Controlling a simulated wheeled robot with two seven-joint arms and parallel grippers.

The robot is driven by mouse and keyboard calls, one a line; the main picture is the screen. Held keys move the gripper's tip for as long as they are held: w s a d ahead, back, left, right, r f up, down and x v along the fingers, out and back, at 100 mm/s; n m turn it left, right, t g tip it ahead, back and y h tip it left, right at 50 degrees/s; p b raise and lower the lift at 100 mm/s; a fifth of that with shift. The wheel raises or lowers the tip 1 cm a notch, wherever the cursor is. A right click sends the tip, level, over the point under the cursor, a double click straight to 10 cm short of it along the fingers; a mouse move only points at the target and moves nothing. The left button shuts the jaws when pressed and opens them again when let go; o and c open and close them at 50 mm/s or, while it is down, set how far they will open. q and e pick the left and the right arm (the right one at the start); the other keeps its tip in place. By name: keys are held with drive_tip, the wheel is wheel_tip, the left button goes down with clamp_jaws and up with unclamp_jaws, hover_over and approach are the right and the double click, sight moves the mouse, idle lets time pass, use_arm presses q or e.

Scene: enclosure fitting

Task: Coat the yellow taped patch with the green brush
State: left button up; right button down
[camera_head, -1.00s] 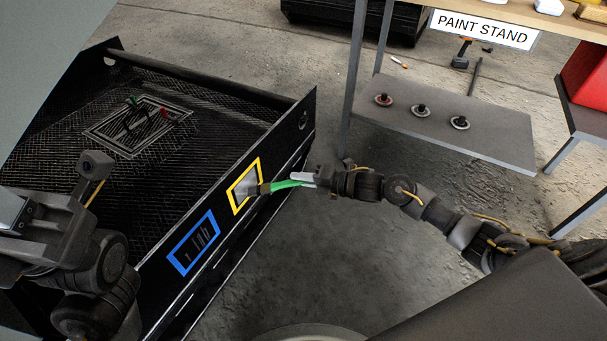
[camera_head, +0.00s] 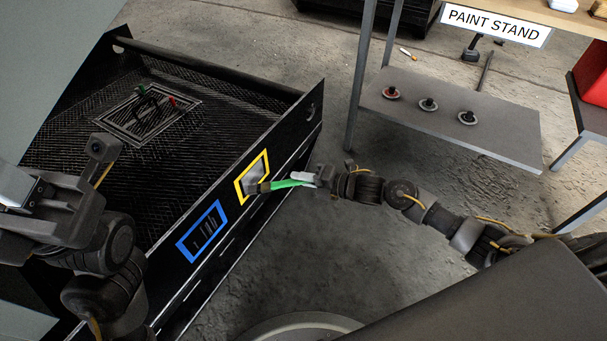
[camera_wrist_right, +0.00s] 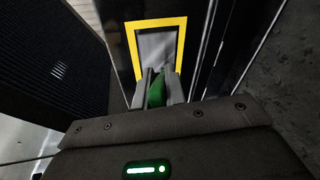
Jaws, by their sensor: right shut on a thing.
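The yellow taped patch (camera_head: 240,188) is a yellow frame on the dark side wall of the black enclosure (camera_head: 290,120). The area inside the frame looks mostly light grey, also in the wrist view (camera_wrist_right: 158,47). The green brush (camera_head: 288,184) has its head over the lower part of the patch; the head appears to be at the surface, though contact is hard to confirm. My right gripper (camera_head: 308,180) is shut on the green handle, which also shows between the fingers in the wrist view (camera_wrist_right: 157,90). My left gripper (camera_head: 40,200) is at the left edge, fingers unclear.
A blue taped patch (camera_head: 181,247) with grey streaks on black sits lower left of the yellow one. A grille panel with small green and red items lies inside the enclosure. The paint stand's grey shelf (camera_head: 510,140) holds three small round pots. Floor between is clear.

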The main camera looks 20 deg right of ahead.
drive_tip(key=shift+s, duration=0.15)
drive_tip(key=shift+s+a, duration=0.3)
drive_tip(key=shift+a, duration=0.25)
drive_tip(key=shift+p, duration=0.35)
drive_tip(key=shift+w, duration=0.1)
